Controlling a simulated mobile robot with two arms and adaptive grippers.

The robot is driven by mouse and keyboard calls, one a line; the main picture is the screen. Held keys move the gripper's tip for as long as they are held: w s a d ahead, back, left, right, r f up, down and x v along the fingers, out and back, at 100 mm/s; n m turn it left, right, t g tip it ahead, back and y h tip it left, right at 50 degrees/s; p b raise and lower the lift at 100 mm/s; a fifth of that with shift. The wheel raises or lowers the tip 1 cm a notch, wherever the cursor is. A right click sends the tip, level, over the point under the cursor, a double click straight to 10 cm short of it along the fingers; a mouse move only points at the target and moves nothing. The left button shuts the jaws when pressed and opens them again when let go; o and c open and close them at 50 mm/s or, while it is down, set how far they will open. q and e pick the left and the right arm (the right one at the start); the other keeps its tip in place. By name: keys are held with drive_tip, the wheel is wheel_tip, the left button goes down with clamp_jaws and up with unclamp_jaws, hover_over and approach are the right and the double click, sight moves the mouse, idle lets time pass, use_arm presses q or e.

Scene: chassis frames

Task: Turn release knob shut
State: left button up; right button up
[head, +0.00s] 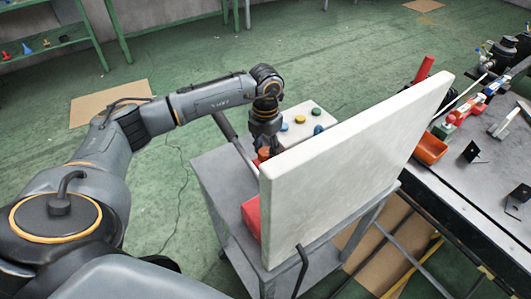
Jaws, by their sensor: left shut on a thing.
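My left arm reaches in from the left, and my left gripper (264,142) points down over the grey cart, behind the upright white panel. The gripper is shut on a small orange-red piece (263,154) at its fingertips, which appears to be the release knob. The panel's edge hides part of the fingers and of this piece, so how far it is turned cannot be told. Just right of the gripper is a pale box (305,133) with yellow, green and blue round knobs on top. My right gripper is not in view.
The large white panel (345,165) stands on the grey cart (213,180), close by the gripper. A red part (251,216) sits low on the cart. A dark workbench (455,165) with an orange bin (430,149) and tools is at right. Green floor is open behind.

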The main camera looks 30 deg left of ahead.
use_arm(q)
drive_tip(key=m+b, duration=0.2)
drive_tip(key=m, duration=0.1)
drive_tip(key=shift+f, duration=0.1)
drive_tip(key=shift+m+b, duration=0.5)
drive_tip(key=shift+m, duration=0.9)
drive_tip(key=o, duration=1.2)
